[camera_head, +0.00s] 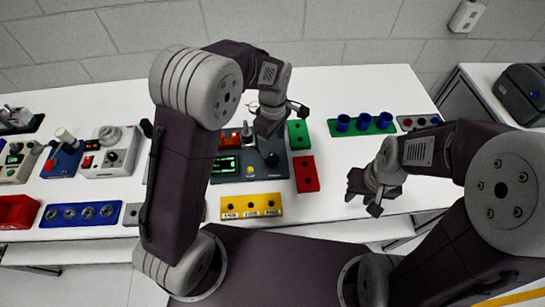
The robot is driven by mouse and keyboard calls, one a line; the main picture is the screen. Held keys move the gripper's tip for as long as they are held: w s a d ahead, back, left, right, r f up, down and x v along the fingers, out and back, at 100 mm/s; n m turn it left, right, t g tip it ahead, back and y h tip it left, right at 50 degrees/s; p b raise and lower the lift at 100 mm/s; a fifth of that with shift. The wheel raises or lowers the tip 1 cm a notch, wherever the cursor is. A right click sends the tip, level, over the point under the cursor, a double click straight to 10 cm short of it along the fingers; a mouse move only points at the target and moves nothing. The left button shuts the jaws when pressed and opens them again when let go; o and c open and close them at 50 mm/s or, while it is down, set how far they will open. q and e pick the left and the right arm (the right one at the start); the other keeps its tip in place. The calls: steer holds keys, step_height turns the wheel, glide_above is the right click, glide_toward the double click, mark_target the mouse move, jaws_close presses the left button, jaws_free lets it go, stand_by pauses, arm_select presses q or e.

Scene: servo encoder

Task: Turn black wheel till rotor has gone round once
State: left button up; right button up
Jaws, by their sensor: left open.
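The servo encoder unit is a dark grey panel (282,178) on the white table, with a green-lit display (225,166), a yellow button and a red part. A round black knob (271,159), which looks like the black wheel, sits on its right side. A small pale upright part (247,131) at its back may be the rotor; my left arm partly hides this area. My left gripper (284,118) is open, pointing down above the back of the panel, apart from the knob. My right gripper (362,198) is open and empty over the table to the right.
A green block (298,134) and a red block (306,174) stand close right of the panel. A yellow block (250,206) lies in front. A green rack with blue cups (363,124) is at back right. Several devices crowd the left side. The table's right front is clear.

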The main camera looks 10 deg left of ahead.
mark_target(272, 159)
arm_select(q)
steer(key=shift+s+a+f, duration=0.1)
steer(key=shift+s+f, duration=0.1)
steer(key=f, duration=0.4)
steer(key=f+p, duration=0.1)
steer(key=f, duration=0.2)
steer(key=shift+w+f, duration=0.2)
steer(key=shift+f, duration=0.15)
steer(key=shift+s+f, duration=0.1)
steer(key=shift+f, duration=0.3)
steer(key=c, duration=1.4)
